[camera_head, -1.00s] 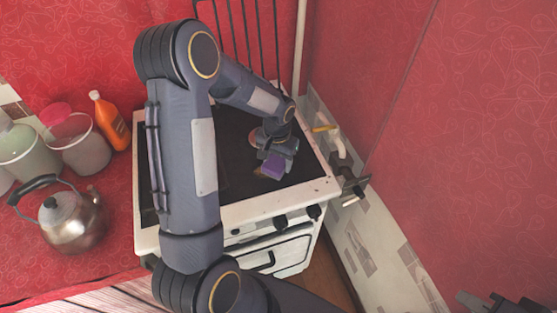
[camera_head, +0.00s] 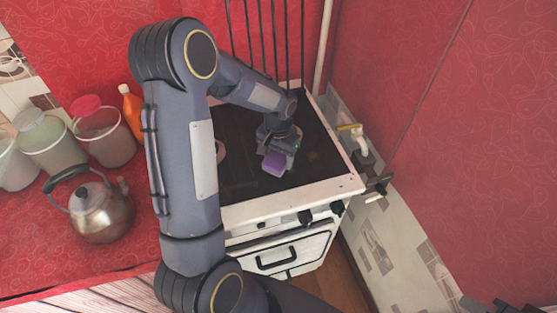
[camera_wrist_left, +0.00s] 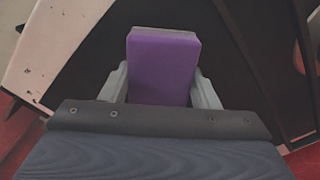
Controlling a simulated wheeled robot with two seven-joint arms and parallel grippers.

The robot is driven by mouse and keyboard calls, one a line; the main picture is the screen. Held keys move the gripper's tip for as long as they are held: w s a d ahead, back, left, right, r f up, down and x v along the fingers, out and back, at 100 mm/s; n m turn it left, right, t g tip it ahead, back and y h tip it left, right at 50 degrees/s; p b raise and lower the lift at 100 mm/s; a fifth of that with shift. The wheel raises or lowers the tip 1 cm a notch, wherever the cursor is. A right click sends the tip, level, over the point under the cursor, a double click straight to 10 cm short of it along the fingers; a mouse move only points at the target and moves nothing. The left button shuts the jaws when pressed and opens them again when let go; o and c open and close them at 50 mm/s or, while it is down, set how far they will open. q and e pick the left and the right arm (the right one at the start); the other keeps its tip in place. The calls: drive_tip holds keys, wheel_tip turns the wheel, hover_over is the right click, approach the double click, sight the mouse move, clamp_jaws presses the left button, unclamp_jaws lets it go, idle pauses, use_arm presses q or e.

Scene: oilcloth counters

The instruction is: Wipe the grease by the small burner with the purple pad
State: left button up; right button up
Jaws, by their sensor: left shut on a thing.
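The purple pad (camera_head: 274,163) is held in my left gripper (camera_head: 277,150), low over the dark stove top (camera_head: 240,182). I cannot tell whether it touches the surface. In the left wrist view the pad (camera_wrist_left: 162,68) sits between the two grey fingers, with a greyish strip along its far edge. A faint brownish mark (camera_head: 312,155) shows on the stove top to the right of the pad; it may be grease. My left arm hides part of a burner ring (camera_head: 221,150); I cannot make out the small burner clearly. Part of my right gripper (camera_head: 485,306) shows at the bottom right; its jaws are unclear.
A metal kettle (camera_head: 101,208), lidded containers (camera_head: 105,137) and an orange bottle (camera_head: 131,108) stand on the red counter at left. A rack of dark bars rises behind the stove. A tap-like fitting (camera_head: 360,143) and the tiled wall are close at right.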

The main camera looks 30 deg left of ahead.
sight(279, 157)
use_arm(q)
drive_tip(key=shift+d+r, duration=0.2)
drive_tip(key=shift+r, duration=0.3)
drive_tip(key=shift+r+p, duration=0.4)
drive_tip(key=shift+p, duration=0.1)
drive_tip(key=shift+a+r+p, duration=0.1)
drive_tip(key=shift+r+p, duration=0.4)
drive_tip(key=shift+r, duration=0.25)
drive_tip(key=shift+r+p, duration=0.75)
drive_tip(key=shift+r, duration=0.45)
